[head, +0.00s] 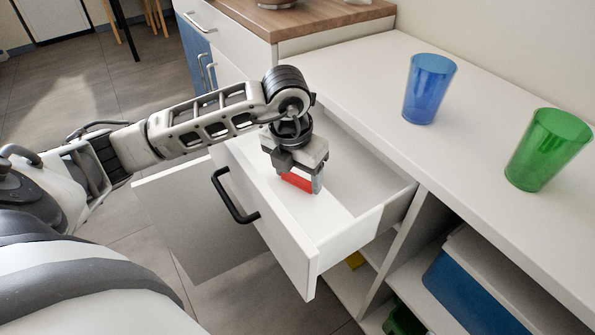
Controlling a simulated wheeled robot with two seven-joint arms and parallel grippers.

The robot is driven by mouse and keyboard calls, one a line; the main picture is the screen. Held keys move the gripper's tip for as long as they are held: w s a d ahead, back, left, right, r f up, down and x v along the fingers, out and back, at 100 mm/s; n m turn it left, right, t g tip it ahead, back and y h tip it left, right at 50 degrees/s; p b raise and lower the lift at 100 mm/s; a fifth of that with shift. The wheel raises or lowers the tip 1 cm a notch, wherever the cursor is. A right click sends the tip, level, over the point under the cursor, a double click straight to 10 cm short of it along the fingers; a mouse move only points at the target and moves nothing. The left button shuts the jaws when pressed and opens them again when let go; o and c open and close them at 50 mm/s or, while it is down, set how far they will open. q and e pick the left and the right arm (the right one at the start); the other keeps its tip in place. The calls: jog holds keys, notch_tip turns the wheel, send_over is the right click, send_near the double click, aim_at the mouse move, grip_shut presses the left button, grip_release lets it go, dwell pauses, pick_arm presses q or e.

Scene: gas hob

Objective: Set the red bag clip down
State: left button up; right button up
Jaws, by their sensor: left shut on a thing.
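The red bag clip (297,181) is between the fingers of my left gripper (301,184) in the head view. The gripper points down and is shut on the clip, and its fingers hide part of it. Gripper and clip are over the open white drawer (345,247), within its outline in the picture. I cannot tell whether the clip touches the drawer floor. The drawer shows no other thing in its visible part. My right gripper is not in view.
A blue cup (429,89) and a green cup (546,149) stand on the white counter (450,165) to the right. The drawer has a black handle (228,198). Open shelves below hold a blue box (468,292). A wooden worktop (310,20) is at the back.

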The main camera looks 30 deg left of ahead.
aim_at(293, 190)
pick_arm(q)
jog(key=o, duration=0.9)
jog(key=shift+o, duration=0.2)
jog(key=shift+r, duration=0.15)
notch_tip(293, 190, up, 12)
jog(key=s+p, duration=0.1)
jog(key=p, duration=0.2)
jog(key=shift+s, duration=0.4)
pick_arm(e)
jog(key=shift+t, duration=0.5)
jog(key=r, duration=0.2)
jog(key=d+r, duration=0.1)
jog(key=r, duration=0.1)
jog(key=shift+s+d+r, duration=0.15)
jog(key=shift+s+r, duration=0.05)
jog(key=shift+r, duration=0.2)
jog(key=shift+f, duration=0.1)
